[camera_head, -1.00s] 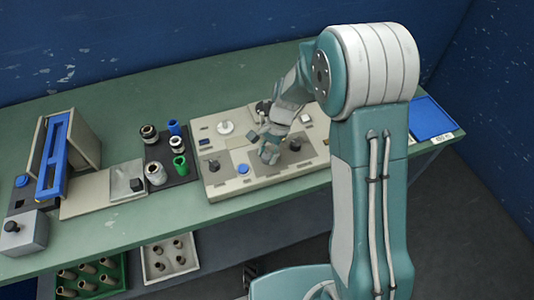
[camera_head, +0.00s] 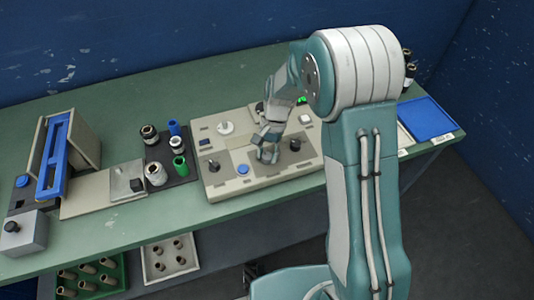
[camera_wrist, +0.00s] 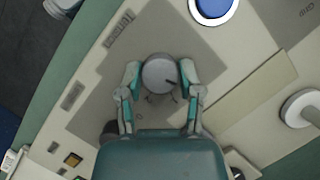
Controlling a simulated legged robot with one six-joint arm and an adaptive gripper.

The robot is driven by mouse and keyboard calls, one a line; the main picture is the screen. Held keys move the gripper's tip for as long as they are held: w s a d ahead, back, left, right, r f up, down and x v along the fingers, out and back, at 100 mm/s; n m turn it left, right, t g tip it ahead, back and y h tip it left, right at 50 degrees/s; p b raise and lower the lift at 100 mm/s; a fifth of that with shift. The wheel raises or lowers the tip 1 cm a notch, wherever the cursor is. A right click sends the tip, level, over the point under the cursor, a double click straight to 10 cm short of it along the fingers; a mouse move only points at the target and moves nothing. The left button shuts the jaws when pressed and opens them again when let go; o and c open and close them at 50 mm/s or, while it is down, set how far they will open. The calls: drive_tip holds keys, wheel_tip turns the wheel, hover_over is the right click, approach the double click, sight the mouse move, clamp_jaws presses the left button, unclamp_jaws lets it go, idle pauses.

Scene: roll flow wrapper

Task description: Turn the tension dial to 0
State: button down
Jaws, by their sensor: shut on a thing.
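A round grey dial (camera_wrist: 159,74) with a dark pointer line stands on a darker grey panel patch in the wrist view. My gripper (camera_wrist: 160,78) is shut on the dial, one finger on each side. In the head view my gripper (camera_head: 268,154) is over the front middle of the beige control panel (camera_head: 215,187) and hides the dial.
A blue button (camera_head: 243,169) is left of my gripper, with a black knob (camera_head: 213,164) beyond it. Another dark knob (camera_head: 295,145) is close on the right. A white round knob (camera_head: 226,128) stands behind. A blue tray (camera_head: 428,117) lies at the right.

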drive_tip(key=shift+w, duration=0.2)
drive_tip(key=shift+c, duration=1.3)
unclamp_jaws()
drive_tip(key=v, duration=1.2)
drive_tip(key=shift+a, duration=0.1)
drive_tip(key=s+d+r+n+t+h, duration=0.1)
drive_tip(key=s+d+r+n+t, duration=0.35)
drive_tip(key=s+r, duration=0.6)
drive_tip(key=s+d+r+t, duration=0.1)
drive_tip(key=s+d+t, duration=0.1)
drive_tip(key=s, duration=0.4)
drive_tip(key=s+d+r+n+t+h, duration=0.1)
drive_tip(key=s+d+t, duration=0.2)
drive_tip(key=s, duration=0.4)
drive_tip(key=shift+d+r, duration=0.35)
drive_tip(key=shift+d, duration=0.1)
